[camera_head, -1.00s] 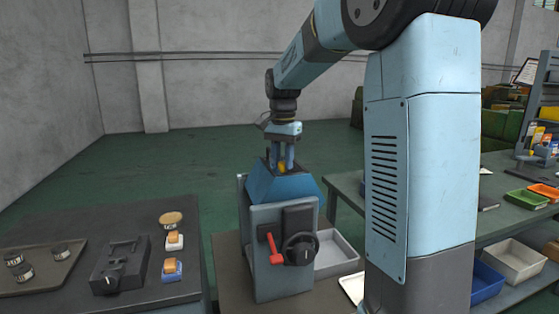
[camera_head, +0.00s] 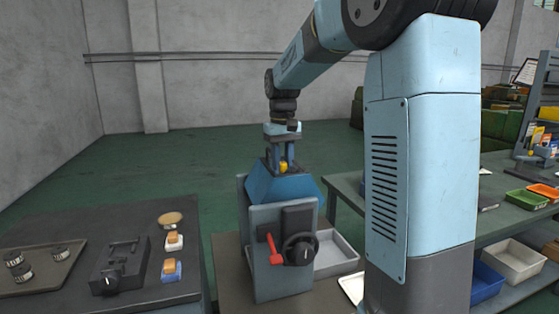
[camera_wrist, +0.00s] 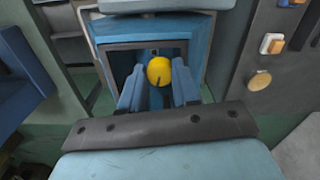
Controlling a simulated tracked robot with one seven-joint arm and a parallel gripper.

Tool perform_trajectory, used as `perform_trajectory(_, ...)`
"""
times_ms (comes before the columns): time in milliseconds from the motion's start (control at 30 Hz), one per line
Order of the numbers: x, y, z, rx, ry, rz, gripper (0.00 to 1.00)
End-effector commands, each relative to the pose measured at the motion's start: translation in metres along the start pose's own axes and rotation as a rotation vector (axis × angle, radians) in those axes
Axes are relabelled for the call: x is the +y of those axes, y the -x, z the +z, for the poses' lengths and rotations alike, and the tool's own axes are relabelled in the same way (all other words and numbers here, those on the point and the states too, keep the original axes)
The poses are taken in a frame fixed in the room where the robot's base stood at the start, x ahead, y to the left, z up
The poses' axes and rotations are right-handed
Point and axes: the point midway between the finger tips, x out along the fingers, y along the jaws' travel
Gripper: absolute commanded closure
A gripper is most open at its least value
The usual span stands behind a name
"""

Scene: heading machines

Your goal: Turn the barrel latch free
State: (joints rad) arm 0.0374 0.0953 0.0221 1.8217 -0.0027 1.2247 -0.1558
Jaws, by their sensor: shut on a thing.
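The machine is a grey cabinet (camera_head: 270,215) with a blue hood (camera_head: 283,188) on top. A round yellow knob (camera_head: 283,167) shows at the top of the hood, apparently the barrel latch's knob. My gripper (camera_head: 281,165) reaches straight down over it from above. In the wrist view the yellow knob (camera_wrist: 159,71) sits between the two blue fingers of my gripper (camera_wrist: 159,82), inside the square blue frame (camera_wrist: 205,50). The fingers are shut on the knob. The latch's barrel below the knob is hidden.
The cabinet's front carries a red lever (camera_head: 274,248) and a black handwheel (camera_head: 300,249). A dark bench (camera_head: 60,240) with a dark fixture (camera_head: 120,265) and small parts stands at left. A grey bin (camera_head: 336,253) lies right of the machine. Open floor lies behind.

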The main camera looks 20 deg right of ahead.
Motion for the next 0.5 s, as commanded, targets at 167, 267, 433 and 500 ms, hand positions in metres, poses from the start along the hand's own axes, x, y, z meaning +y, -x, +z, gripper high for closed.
perform_trajectory(167, -0.0001, 0.0005, -0.0015, 0.005, 0.119, 0.001, 1.00)
perform_trajectory(267, -0.0001, 0.0004, -0.0015, 0.004, 0.171, 0.001, 1.00)
perform_trajectory(433, 0.0000, 0.0004, -0.0014, 0.004, 0.232, 0.001, 1.00)
perform_trajectory(500, 0.0000, 0.0003, -0.0013, 0.004, 0.246, 0.001, 1.00)
